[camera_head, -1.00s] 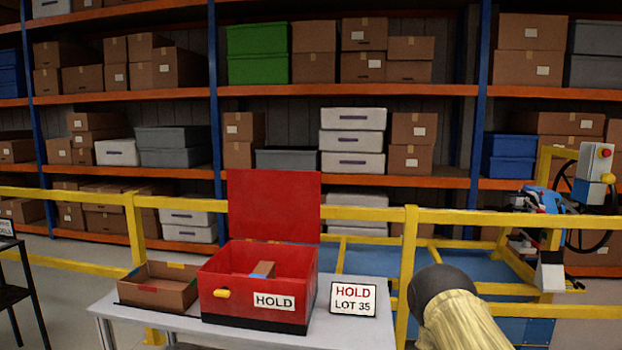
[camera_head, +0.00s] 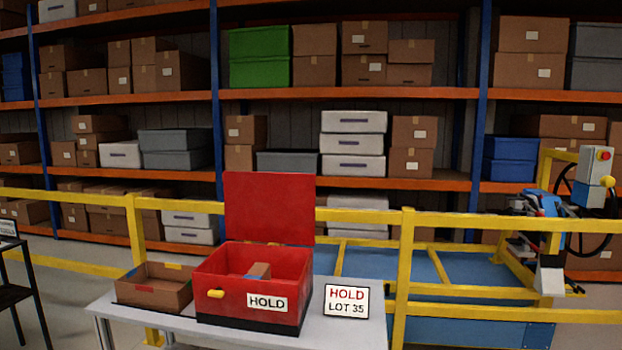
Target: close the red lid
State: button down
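The red lid (camera_head: 268,208) stands upright at the back edge of the red box (camera_head: 225,293), so the box is open. My gripper is out of view.
An open brown cardboard tray (camera_head: 152,297) stands left of the box. A HOLD LOT 35 sign (camera_head: 346,299) stands to its right. A yellow railing (camera_head: 401,280) runs behind the table (camera_head: 330,333), with full shelves beyond.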

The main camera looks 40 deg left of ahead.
aim_at(270, 207)
jog(key=i, duration=1.1)
jog(key=u, duration=2.05)
